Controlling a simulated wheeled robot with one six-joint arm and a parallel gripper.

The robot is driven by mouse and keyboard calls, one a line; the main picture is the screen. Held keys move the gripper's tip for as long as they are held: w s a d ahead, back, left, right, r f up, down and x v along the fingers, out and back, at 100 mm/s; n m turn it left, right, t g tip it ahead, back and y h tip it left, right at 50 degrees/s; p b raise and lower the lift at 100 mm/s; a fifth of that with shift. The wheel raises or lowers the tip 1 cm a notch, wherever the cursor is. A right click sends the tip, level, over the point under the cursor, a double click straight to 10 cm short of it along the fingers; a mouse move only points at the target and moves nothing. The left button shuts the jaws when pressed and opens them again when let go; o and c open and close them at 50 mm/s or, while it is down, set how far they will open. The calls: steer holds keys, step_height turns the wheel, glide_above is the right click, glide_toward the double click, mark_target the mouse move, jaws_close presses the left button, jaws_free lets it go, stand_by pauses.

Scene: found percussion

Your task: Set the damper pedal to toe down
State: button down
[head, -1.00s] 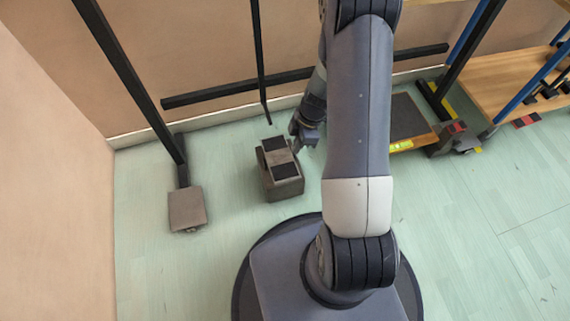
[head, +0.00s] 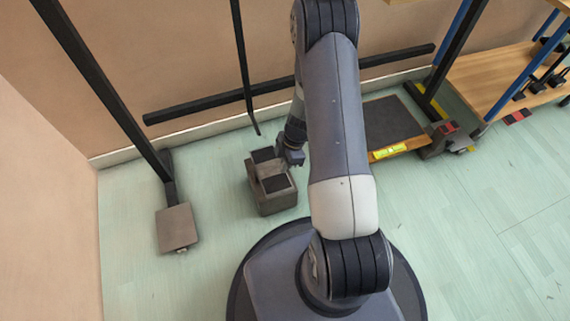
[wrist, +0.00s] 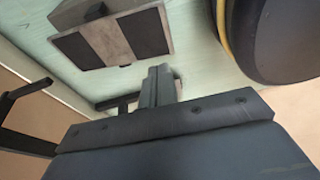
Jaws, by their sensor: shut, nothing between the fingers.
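The damper pedal (head: 272,200) is a grey-brown box on the floor with two black pads on top, one at the far end and one at the near end. I cannot tell for sure which way its top is tilted. In the wrist view, the pedal (wrist: 118,40) lies at the top with both pads showing. My gripper (head: 289,158) is shut and empty, just right of the far pad in the head view. Its closed fingers (wrist: 158,86) point toward the pedal in the wrist view; whether they touch it cannot be told.
A flat grey plate (head: 178,228) on a black stand's foot lies to the left. A thin black rod (head: 243,70) hangs behind the pedal, before a low bar (head: 200,108). A dark platform (head: 392,122) and wooden shelf (head: 490,80) stand right. Floor between plate and pedal is clear.

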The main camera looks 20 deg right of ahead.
mark_target(278, 189)
steer(key=b+x, duration=0.1)
steer(key=x, duration=0.2)
steer(key=b+x, duration=0.1)
steer(key=x, duration=0.2)
steer(key=d+b+x, duration=0.1)
steer(key=x, duration=0.2)
steer(key=shift+s+f, duration=0.25)
steer(key=shift+f, duration=0.3)
